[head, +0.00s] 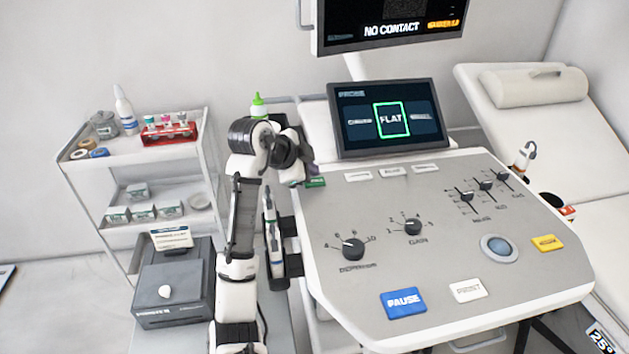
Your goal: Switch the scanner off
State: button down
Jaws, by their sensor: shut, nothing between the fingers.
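The scanner is a white and grey console (380,281) with knobs, sliders and buttons. Its lit touch screen (387,119) shows a green-framed FLAT tile. The upper monitor (391,22) is lit and reads NO CONTACT. A small green button (316,182) sits at the console's back left corner; its label is too small to read. My gripper (309,173) is shut and empty, pointing down just above or at the green button. I cannot tell whether it touches the button, which is partly hidden behind it.
A blue PAUSE button (403,303), a white PRINT button (468,290) and a yellow button (547,242) lie along the console front. A shelf trolley (90,167) with bottles and a grey box printer (173,290) stand left. A padded couch (560,130) is right.

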jog(key=shift+f, duration=0.15)
jog(key=shift+f, duration=0.3)
jog(key=shift+f+b, duration=0.45)
jog(key=shift+b, duration=0.05)
dwell(0.7)
jog(key=shift+r, duration=0.1)
jog(key=shift+r+p, duration=0.7)
jog(key=shift+r, duration=0.05)
notch_tip(320, 180, up, 5)
jog(key=p, duration=0.4)
dwell(0.9)
